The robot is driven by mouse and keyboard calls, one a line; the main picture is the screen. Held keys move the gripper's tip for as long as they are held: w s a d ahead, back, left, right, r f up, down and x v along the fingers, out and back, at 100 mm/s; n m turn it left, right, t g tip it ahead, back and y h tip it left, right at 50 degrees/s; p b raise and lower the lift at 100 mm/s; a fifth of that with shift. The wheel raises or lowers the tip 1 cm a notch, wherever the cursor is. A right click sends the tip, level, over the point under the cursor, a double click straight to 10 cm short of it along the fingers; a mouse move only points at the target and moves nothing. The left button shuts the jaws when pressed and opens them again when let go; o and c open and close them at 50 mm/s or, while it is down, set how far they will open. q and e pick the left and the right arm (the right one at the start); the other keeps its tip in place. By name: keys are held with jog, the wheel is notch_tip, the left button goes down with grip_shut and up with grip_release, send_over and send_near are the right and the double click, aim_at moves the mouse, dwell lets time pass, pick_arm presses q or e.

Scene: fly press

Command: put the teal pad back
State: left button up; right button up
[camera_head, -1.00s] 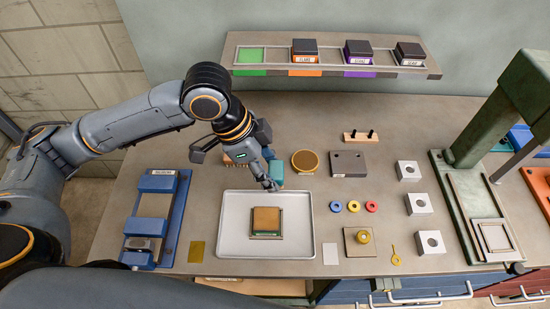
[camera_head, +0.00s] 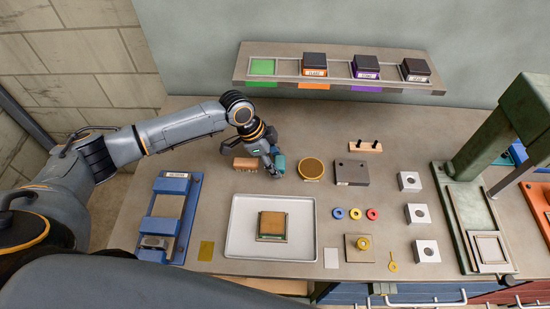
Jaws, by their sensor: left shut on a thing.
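The teal pad (camera_head: 280,164) is small and partly hidden by my fingers. My left gripper (camera_head: 275,171) is shut on it, just behind the back edge of the silver tray (camera_head: 236,243). I cannot tell whether the pad touches the table. A square block with a brown top and green sides (camera_head: 272,225) sits in the tray. My right gripper is not in view.
A wooden block (camera_head: 246,163) lies just left of the gripper and a round brown disc (camera_head: 311,168) just right. A blue rack (camera_head: 169,205) stands at the left. At the back, a shelf (camera_head: 342,86) holds several dark-topped blocks beside an empty green place (camera_head: 262,67).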

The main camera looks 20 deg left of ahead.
pick_arm(q)
jog(key=shift+f, duration=0.2)
jog(key=shift+f, duration=0.2)
jog(key=o, duration=1)
jog(key=shift+r, duration=0.1)
